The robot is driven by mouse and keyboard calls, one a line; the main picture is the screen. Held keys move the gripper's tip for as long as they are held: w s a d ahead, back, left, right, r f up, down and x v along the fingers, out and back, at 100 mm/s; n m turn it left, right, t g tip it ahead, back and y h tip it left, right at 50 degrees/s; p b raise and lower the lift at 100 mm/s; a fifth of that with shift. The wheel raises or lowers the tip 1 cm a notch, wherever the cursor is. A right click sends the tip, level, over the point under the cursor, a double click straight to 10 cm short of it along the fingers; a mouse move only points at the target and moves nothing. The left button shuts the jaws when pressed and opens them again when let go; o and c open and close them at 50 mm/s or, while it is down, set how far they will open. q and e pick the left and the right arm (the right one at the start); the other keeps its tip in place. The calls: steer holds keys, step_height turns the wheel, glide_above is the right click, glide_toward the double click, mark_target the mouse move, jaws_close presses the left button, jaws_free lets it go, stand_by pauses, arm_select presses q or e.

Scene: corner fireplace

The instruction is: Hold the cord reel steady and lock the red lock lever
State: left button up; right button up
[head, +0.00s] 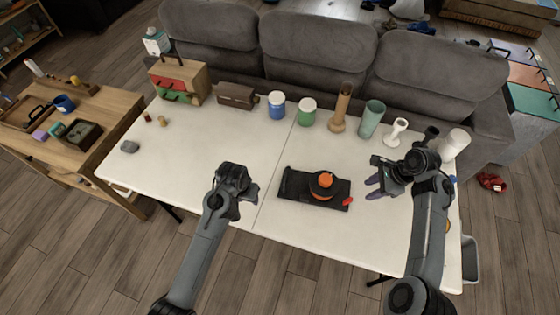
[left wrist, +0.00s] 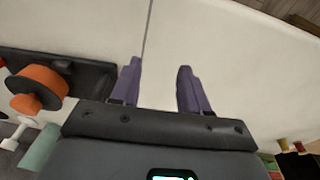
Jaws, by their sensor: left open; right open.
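The cord reel (head: 323,184) is a black base with an orange-topped drum, lying on the white table near its front middle. It also shows at the left of the left wrist view (left wrist: 38,90). The red lock lever (head: 348,202) sticks out at the base's right end in the head view. My left gripper (left wrist: 158,80) is open and empty, above the table to the left of the reel; in the head view its fingers are mostly hidden. My right gripper (head: 375,188) is open and empty, to the right of the reel and apart from it.
Along the back of the white table (head: 200,140) stand a small drawer box (head: 181,80), a blue jar (head: 276,105), a green jar (head: 307,112), a wooden vase (head: 340,110) and a teal cup (head: 371,118). A grey stone (head: 130,146) lies at the left. The table's front middle is clear around the reel.

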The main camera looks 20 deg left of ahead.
arm_select(q)
steer(key=w+d+r+h, duration=0.1)
steer(key=w+d+r, duration=0.2)
steer(key=w, duration=0.5)
steer(key=g, duration=0.2)
glide_toward(285, 178)
steer(key=f, duration=0.1)
steer(key=shift+h, duration=0.4)
steer(key=f, duration=0.3)
steer(key=d+f, duration=0.1)
steer(key=f, duration=0.5)
steer(key=shift+d+f, duration=0.2)
steer(key=shift+f, duration=0.2)
jaws_close()
